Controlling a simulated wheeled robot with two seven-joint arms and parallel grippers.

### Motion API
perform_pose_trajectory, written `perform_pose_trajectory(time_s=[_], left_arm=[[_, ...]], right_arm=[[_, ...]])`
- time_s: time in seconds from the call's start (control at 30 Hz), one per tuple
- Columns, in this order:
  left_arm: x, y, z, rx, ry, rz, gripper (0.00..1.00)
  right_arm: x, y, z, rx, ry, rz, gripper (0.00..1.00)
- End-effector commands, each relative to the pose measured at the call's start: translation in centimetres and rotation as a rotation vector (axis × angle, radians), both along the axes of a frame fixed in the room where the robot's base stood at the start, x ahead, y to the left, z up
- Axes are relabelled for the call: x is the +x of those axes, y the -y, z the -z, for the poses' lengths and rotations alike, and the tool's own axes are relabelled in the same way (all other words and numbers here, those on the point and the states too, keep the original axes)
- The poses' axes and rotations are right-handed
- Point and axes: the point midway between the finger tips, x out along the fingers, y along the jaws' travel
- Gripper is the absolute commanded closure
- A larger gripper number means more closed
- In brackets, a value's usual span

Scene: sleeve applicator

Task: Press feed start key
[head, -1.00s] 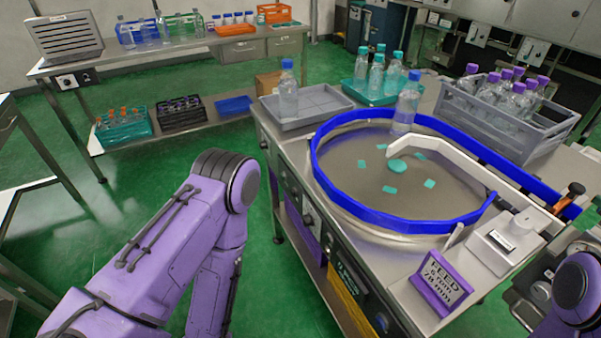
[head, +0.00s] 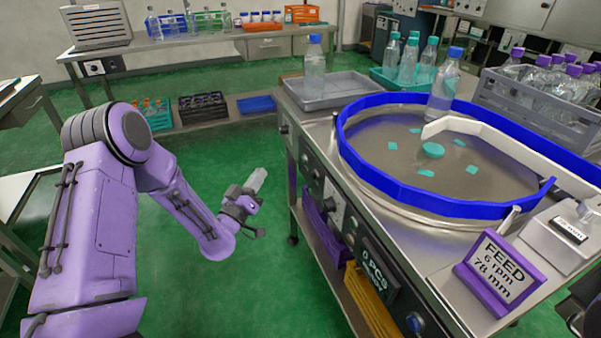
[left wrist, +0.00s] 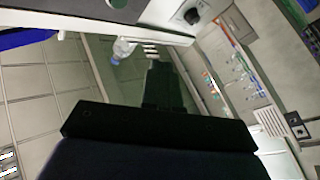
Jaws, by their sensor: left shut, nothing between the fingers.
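The feeder's front panel (head: 317,207) carries knobs, a white switch plate (head: 333,203), a dark counter display (head: 378,271) and a round blue button (head: 415,322). I cannot read which control is the feed start key. My left gripper (head: 257,180) is shut and empty, over the green floor left of the panel and apart from it. In the left wrist view its dark body fills the bottom middle. That view also shows a pale panel with a black knob (left wrist: 192,16) and a green round part (left wrist: 117,3) at the top. My right gripper is not in view.
A blue-rimmed round table (head: 400,194) with teal pieces and a capped bottle (head: 443,88) tops the feeder. A purple FEED sign (head: 499,273) stands at its front right. A grey tray (head: 337,95) is at the back left. Open floor lies around my left gripper.

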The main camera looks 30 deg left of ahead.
Motion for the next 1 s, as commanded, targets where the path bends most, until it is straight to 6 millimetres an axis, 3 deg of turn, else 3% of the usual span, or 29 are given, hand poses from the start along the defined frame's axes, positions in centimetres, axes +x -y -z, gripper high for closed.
perform_pose_trajectory(time_s=[0.13,0.47,1.0], left_arm=[[0.2,-0.6,-1.1,0.003,0.054,0.007,1.00],[0.4,-0.3,-1.0,0.004,0.050,0.008,1.00],[5.8,4.3,-0.8,0.005,0.049,0.009,1.00]], right_arm=[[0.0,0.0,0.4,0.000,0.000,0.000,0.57],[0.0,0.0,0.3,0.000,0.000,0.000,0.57],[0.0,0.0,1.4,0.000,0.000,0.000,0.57]])
